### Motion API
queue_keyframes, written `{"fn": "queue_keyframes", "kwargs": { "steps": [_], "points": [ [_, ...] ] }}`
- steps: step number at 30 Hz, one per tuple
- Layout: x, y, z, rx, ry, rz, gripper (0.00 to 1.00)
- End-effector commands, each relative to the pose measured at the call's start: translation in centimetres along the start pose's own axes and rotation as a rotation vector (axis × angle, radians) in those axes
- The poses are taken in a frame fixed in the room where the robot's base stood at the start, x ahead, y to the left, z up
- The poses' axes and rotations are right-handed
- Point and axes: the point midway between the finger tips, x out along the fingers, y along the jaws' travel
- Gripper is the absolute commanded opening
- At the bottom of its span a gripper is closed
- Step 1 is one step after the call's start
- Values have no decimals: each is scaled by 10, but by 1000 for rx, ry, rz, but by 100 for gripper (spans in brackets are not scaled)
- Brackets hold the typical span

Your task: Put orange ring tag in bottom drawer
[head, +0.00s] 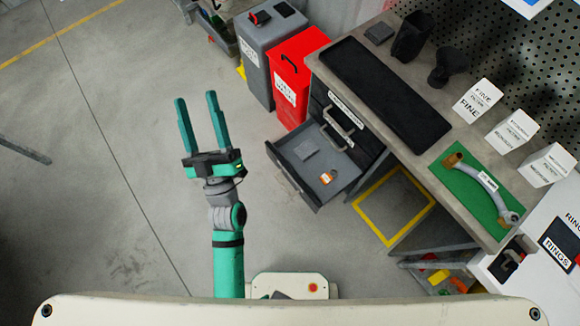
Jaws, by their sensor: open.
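A small orange tag (326,177) lies inside the pulled-out drawer (318,199), near its right side. A flat grey piece (306,148) lies in the same drawer, up and left of the tag. The drawer is the low one of the dark cabinet under the workbench, and a drawer with a handle (343,127) above it is closed. My gripper (197,97) is open and empty, over bare floor left of the drawer, and touches nothing. Whether the tag is ring-shaped is too small to tell.
A red bin (297,75) and a grey bin (268,45) stand behind the drawer. The workbench (400,150) holds a black mat (385,95), white boxes (477,101) and a green mat with a pipe (478,190).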

Motion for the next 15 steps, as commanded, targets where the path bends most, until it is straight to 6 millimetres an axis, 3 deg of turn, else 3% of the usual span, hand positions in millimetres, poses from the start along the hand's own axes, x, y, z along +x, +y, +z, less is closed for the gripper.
{"fn": "queue_keyframes", "kwargs": {
  "steps": [1, 7, 15],
  "points": [
    [-21, 5, 8, 49, -67, 14, 57],
    [-107, 29, 38, 202, -319, 58, 57],
    [-232, 69, 57, 337, -644, 67, 57]
  ]
}}
